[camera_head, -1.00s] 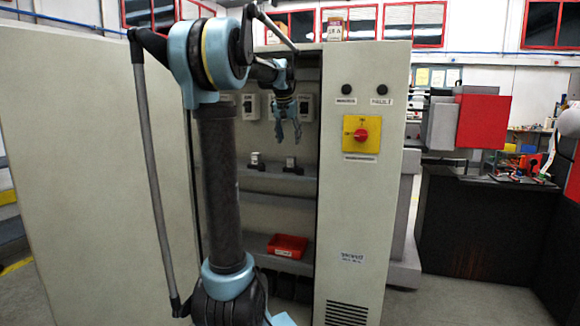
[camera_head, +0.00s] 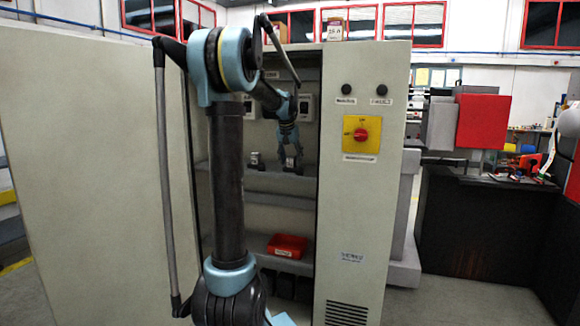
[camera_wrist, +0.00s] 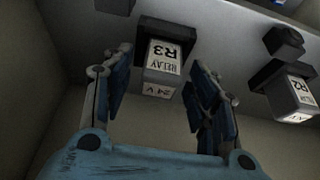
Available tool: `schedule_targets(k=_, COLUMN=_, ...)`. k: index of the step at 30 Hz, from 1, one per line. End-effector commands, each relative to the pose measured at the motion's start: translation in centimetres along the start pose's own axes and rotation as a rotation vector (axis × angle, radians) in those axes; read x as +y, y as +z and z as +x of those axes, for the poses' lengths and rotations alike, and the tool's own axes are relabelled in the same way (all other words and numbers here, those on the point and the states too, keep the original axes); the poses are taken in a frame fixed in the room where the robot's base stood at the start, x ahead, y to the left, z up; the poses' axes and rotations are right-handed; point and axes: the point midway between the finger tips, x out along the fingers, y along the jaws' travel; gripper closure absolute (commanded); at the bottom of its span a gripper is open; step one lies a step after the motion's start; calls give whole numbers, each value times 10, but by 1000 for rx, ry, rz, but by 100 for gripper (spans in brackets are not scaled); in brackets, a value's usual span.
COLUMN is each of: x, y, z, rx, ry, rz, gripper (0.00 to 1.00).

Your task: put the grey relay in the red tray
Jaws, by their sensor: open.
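Two small relays stand on the upper shelf of the open cabinet. In the head view, one relay (camera_head: 254,159) is left of my gripper (camera_head: 291,160); the other is partly hidden by the fingers. I cannot surely tell which is grey. My gripper (camera_wrist: 158,70) is open, its fingers on either side of R3, with gaps visible. The red tray (camera_head: 284,252) rests on the lower shelf.
The cabinet's side panel (camera_head: 358,215) with a yellow and red switch (camera_head: 361,135) bounds the opening on the right. The upper shelf (camera_head: 270,180) is above the tray. A large pale door (camera_head: 90,170) stands left of my arm.

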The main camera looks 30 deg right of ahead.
Motion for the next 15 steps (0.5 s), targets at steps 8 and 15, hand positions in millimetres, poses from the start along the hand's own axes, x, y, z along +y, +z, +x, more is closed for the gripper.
schedule_targets(k=8, x=0, y=0, z=1, rx=0, ry=0, rz=0, gripper=56)
schedule_targets(k=15, x=0, y=0, z=1, rx=0, ry=0, rz=0, gripper=95)
